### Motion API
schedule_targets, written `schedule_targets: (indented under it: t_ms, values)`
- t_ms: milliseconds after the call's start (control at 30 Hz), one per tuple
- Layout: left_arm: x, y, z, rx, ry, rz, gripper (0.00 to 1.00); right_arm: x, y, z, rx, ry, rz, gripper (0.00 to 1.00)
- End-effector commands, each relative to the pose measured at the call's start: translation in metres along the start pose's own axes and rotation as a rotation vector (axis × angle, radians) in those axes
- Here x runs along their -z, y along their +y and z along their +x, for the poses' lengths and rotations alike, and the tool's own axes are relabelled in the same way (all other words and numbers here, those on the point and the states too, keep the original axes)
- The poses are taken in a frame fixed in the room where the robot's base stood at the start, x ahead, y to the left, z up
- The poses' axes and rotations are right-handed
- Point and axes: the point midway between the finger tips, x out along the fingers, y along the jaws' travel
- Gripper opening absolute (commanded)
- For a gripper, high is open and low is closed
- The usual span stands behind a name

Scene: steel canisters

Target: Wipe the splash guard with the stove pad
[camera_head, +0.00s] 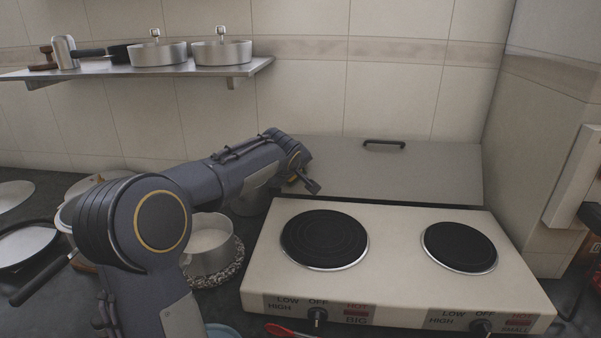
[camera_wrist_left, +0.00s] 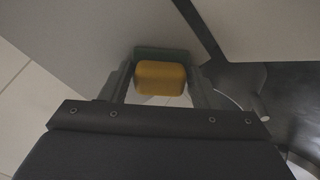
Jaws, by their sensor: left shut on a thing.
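The splash guard (camera_head: 400,172) is a grey panel with a dark handle, leaning up behind the white two-plate stove (camera_head: 385,265). In the left wrist view it appears to be the grey surface (camera_wrist_left: 85,35) at upper left. My left gripper (camera_head: 308,184) is at the guard's left end, above the stove's back left corner. It is shut on the stove pad (camera_wrist_left: 161,78), a yellow sponge block with a green layer on its far side. The green side is close to the guard; I cannot tell whether it touches. In the head view the pad is mostly hidden. My right gripper is out of view.
A steel pot (camera_head: 209,250) stands on a speckled ring left of the stove, partly behind my arm. Pans (camera_head: 25,243) lie at the far left. A shelf (camera_head: 140,71) with lidded pots is above. A red-handled utensil (camera_head: 290,331) lies in front. The stove top is clear.

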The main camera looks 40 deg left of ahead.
Motion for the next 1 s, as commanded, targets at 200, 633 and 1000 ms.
schedule_targets:
  t_ms: [200, 633, 1000]
  values:
    - [0.005, -0.008, 0.003, 0.008, 0.002, 0.001, 0.37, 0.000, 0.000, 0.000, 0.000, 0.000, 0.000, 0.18]
    - [0.004, -0.007, -0.015, 0.005, 0.003, 0.001, 0.37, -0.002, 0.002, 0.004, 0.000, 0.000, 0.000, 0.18]
    - [0.004, -0.006, -0.052, 0.003, 0.002, 0.001, 0.37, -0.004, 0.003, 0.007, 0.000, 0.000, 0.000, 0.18]
